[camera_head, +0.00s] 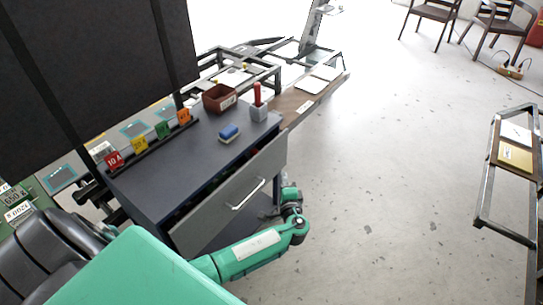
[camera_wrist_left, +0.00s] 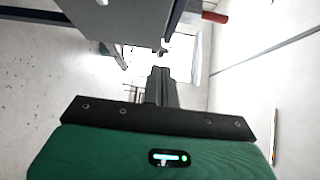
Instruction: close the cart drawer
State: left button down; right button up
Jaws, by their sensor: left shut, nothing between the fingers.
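The dark grey cart (camera_head: 165,175) stands left of centre in the head view. Its drawer (camera_head: 215,215) has a grey front with a pale bar handle (camera_head: 248,194). A dark gap shows between the cart top and the drawer front, so the drawer stands partly out. My left gripper (camera_head: 270,212) is beside the right end of the drawer front, low down and partly hidden. In the left wrist view its dark fingers (camera_wrist_left: 162,85) are together and empty. A grey panel (camera_wrist_left: 125,18) lies ahead of them there; contact cannot be told. My right gripper is not in view.
On the cart top are a blue sponge-like block (camera_head: 229,133), a brown bin (camera_head: 219,98), a grey cup (camera_head: 259,112) with a red-handled item, and several numbered tags. A shelf (camera_head: 515,160) stands at far right. The floor between is clear.

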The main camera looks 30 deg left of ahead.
aim_at(262, 153)
pick_arm(q)
jog(key=shift+s+a+p+x, duration=0.2)
jog(key=shift+s+a+x, duration=0.15)
jog(key=shift+x, duration=1.7)
jog(key=shift+s+a+p+x, duration=0.25)
jog(key=shift+a+x, duration=0.1)
jog(key=shift+x, duration=1.65)
jog(key=shift+s+a+p+x, duration=0.2)
jog(key=shift+s+a+x, duration=0.15)
jog(key=shift+x, duration=1.7)
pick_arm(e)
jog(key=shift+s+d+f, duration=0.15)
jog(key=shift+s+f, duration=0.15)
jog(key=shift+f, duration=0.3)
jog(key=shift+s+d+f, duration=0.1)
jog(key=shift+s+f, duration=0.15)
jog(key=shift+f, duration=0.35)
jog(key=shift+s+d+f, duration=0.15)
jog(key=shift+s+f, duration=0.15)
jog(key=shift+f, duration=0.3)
pick_arm(q)
jog(key=shift+a, duration=0.25)
jog(key=a+b, duration=0.2)
jog(key=a, duration=0.2)
jog(key=shift+w, duration=0.2)
jog(key=shift+r, duration=0.15)
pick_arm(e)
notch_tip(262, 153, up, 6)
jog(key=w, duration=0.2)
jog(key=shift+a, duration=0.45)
